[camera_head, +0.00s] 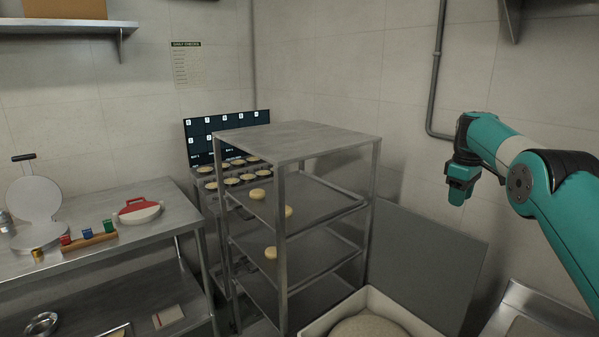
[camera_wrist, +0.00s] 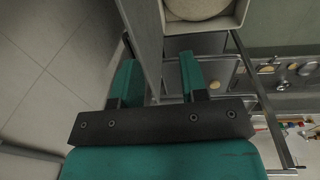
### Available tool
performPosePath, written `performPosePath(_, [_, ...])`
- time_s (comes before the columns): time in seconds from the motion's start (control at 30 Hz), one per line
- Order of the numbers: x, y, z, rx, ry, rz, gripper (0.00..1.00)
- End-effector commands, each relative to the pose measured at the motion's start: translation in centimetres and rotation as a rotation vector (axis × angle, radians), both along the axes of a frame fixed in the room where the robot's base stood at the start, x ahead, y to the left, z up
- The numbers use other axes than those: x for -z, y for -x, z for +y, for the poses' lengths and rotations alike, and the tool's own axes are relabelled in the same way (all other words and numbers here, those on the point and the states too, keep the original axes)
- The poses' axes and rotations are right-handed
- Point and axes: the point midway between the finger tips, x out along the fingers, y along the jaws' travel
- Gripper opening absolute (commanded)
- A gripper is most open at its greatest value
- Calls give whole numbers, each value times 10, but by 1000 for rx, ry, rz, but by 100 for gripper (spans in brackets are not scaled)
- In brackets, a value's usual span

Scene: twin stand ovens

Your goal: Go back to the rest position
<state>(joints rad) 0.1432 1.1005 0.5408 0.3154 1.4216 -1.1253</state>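My arm reaches in from the right in the camera_head view. My gripper (camera_head: 459,197) hangs in the air, pointing down, to the right of the metal rack (camera_head: 300,139) and above an open grey lid (camera_head: 427,262). In the camera_wrist view, my gripper (camera_wrist: 159,70) has its two teal fingers apart with nothing held between them. The white bin (camera_wrist: 242,12) shows beyond the fingers at the top, and the rack shows to the right.
The rack holds several round pale pieces on its trays. The white bin (camera_head: 317,325) stands low in front of its raised lid. A metal table (camera_head: 150,232) is at the left, with a waffle iron (camera_head: 34,200). A pipe (camera_head: 436,70) runs down the wall behind my gripper.

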Motion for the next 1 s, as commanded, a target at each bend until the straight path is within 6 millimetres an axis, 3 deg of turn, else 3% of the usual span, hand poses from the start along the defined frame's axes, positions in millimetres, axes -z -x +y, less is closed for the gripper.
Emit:
performPosePath(0.27, [-11, 11, 18, -1, 2, -5, 40])
performPosePath(0.57, [-31, 44, 75, -20, -11, -26, 40])
performPosePath(0.67, [-38, 70, 104, -30, -30, -38, 40])
performPosePath(0.77, [-41, 113, 140, -38, -64, -49, 40])
performPosePath(0.87, [-39, 165, 174, -39, -113, -54, 40])
performPosePath(1.0, [-25, 251, 216, -34, -199, -44, 40])
